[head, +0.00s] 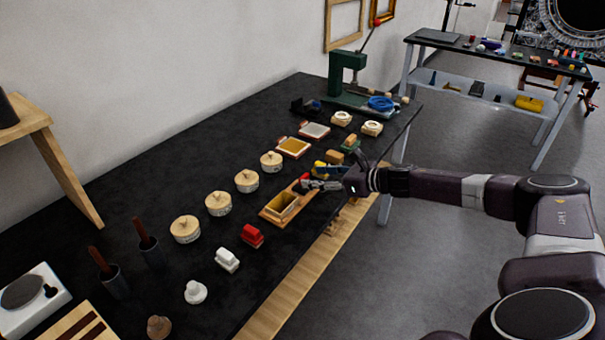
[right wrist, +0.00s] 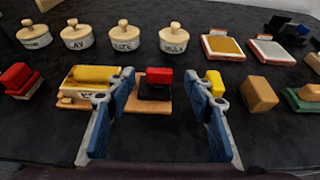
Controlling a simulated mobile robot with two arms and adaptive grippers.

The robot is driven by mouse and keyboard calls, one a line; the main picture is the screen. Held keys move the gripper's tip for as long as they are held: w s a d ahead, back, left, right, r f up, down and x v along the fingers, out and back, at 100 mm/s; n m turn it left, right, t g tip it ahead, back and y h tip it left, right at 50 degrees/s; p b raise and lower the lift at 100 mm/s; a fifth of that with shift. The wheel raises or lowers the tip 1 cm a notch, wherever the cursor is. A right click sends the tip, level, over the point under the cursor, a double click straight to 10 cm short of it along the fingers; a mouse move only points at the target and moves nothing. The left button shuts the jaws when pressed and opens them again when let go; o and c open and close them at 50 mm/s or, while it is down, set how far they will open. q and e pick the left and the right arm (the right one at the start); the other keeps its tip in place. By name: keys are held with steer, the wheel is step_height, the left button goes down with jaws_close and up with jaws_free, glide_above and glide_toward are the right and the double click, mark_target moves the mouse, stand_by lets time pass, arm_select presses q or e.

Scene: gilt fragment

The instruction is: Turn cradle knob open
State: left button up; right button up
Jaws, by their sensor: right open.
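The cradle (head: 268,213) is a wooden tray-like holder with a gilt-coloured recess, on the dark table near its front edge. Its red knob (head: 304,177) is at the cradle's right end, partly hidden by my right gripper (head: 314,184) in the head view. In the right wrist view the cradle (right wrist: 92,84) lies to the left, partly behind a finger. The red knob (right wrist: 159,76), on a black block, shows between the fingers of my right gripper (right wrist: 164,88). These blue-padded fingers are open and apart from the knob. My left gripper is not in view.
Several lidded round jars (right wrist: 174,38) stand behind the cradle. A yellow-topped item (right wrist: 214,80) and a tan block (right wrist: 259,93) are close on the right. A red block (head: 252,236) is to the left. A green press (head: 347,78) stands at the table's far end.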

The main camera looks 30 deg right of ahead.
mark_target(306, 177)
steer(key=x, duration=0.4)
steer(key=shift+p, duration=0.3)
steer(key=shift+w+a+f, duration=0.1)
steer(key=shift+w+f, duration=0.05)
steer(key=shift+w, duration=0.15)
steer(key=shift+w+f, duration=0.1)
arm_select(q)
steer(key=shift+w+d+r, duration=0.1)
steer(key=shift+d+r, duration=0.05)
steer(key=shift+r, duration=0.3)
arm_select(e)
steer(key=c, duration=1.2)
